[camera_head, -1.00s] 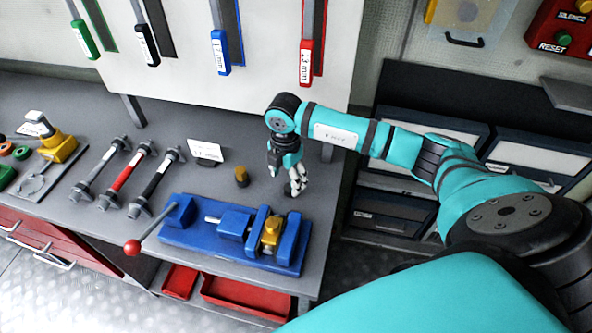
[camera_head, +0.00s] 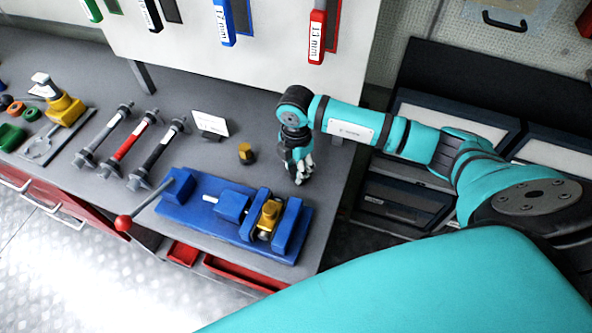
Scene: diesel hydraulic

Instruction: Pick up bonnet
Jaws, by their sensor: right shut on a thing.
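My right gripper (camera_head: 299,177) points down at the bench top, to the right of the brass piece and just behind the blue vise. Its fingers are drawn together on a small thing, which I take to be the bonnet; the fingers hide nearly all of it. A small brass piece (camera_head: 246,154) stands upright on the bench, apart from the gripper. The blue vise (camera_head: 187,210) holds a brass-coloured body (camera_head: 269,213) between its jaws. My left gripper is out of view.
The grey bench (camera_head: 225,100) has a small white card (camera_head: 210,123) behind the brass piece. Several bar-shaped parts (camera_head: 133,143) lie to the left, with a yellow-topped tool (camera_head: 66,108) beyond. Wrenches hang on the white board (camera_head: 270,40). Dark drawers (camera_head: 400,200) stand right.

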